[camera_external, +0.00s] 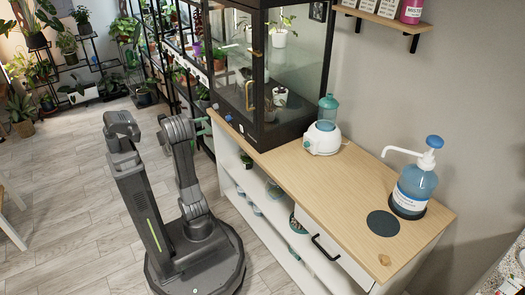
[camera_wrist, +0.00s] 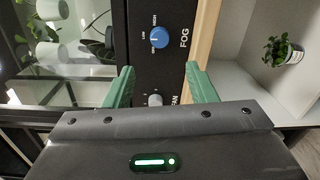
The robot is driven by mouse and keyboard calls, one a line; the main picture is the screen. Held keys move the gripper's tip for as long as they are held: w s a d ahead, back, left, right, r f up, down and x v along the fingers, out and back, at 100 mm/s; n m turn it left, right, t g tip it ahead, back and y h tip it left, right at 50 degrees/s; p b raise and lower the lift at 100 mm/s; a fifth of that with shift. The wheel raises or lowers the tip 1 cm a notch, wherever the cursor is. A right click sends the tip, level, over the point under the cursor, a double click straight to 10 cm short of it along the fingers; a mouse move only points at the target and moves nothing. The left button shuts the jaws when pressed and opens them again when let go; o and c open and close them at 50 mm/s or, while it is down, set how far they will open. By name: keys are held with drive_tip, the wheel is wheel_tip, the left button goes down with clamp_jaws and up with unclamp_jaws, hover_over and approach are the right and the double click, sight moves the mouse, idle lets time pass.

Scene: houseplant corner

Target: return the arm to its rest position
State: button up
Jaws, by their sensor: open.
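My gripper (camera_external: 203,127) is at the front left end of the cabinet, close to the lower front panel of the glass plant case. In the wrist view its two green fingers (camera_wrist: 163,78) stand wide apart with nothing held between them. Past the fingertips is a black panel with a blue knob (camera_wrist: 158,37) marked FOG. A grey knob (camera_wrist: 155,100) marked FAN shows lower, partly hidden by my gripper's body. My arm (camera_external: 183,160) is raised and bent above my base, reaching towards the case.
The glass case (camera_external: 305,75) stands on a wooden-topped cabinet (camera_external: 335,175). A white and teal device (camera_external: 322,138) and a blue pump bottle (camera_external: 417,182) stand on the top. A dark round mat (camera_external: 383,223) lies there too. The floor (camera_external: 60,190) left of my base is clear.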

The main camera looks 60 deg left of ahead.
drive_tip(key=w+b, duration=0.2)
drive_tip(key=w, duration=0.9)
drive_tip(key=shift+f+b, duration=0.2)
drive_tip(key=shift+b, duration=0.2)
drive_tip(key=shift+s, duration=0.15)
drive_tip(key=s+p, duration=0.4)
drive_tip(key=s, duration=0.9)
drive_tip(key=w+n+b, duration=0.2)
drive_tip(key=w+n, duration=0.7)
drive_tip(key=w, duration=0.4)
drive_tip(key=shift+w, duration=0.35)
idle(0.8)
drive_tip(key=shift+d+f, duration=0.1)
